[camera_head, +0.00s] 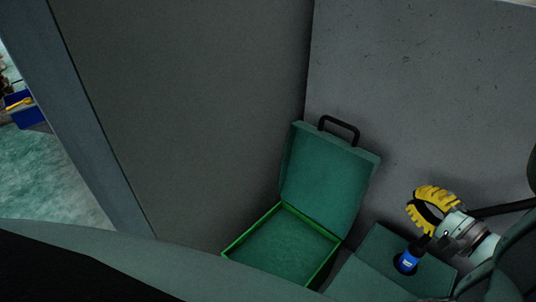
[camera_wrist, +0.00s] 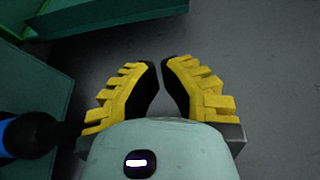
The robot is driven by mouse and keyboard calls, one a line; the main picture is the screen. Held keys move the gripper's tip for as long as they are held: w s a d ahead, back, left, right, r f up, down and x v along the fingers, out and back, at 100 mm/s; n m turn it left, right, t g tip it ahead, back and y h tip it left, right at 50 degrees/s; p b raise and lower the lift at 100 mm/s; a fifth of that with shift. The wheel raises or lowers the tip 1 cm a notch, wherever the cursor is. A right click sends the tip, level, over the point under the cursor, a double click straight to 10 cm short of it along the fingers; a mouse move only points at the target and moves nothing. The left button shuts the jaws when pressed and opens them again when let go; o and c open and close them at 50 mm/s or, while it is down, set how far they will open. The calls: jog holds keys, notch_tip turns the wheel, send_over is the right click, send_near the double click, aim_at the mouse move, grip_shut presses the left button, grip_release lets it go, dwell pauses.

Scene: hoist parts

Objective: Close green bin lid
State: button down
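The green bin (camera_head: 320,262) stands on the floor of a grey corner in the head view, with a bright green rim and an empty-looking inside. Its lid (camera_head: 328,180) is open and stands upright at the back, with a black handle (camera_head: 339,128) on its top edge. My gripper (camera_head: 412,201) has yellow ribbed fingers and is right of the lid, apart from it. In the wrist view my gripper (camera_wrist: 160,64) has its fingertips almost meeting, with nothing visible between them. A green edge (camera_wrist: 100,15), perhaps of the lid, shows at upper left there.
A second green box (camera_head: 375,258) stands right of the bin, with a blue and black cylindrical thing (camera_head: 407,262) over it. That thing shows at the left in the wrist view (camera_wrist: 30,135). Grey walls (camera_head: 190,110) close in behind. A blue crate (camera_head: 25,112) is far left.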

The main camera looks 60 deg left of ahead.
jog(key=a, duration=0.3)
jog(key=a+p, duration=0.1)
jog(key=a, duration=0.6)
jog(key=shift+w+f+p, duration=0.25)
jog(key=shift+f+p, duration=0.1)
jog(key=shift+a, duration=0.1)
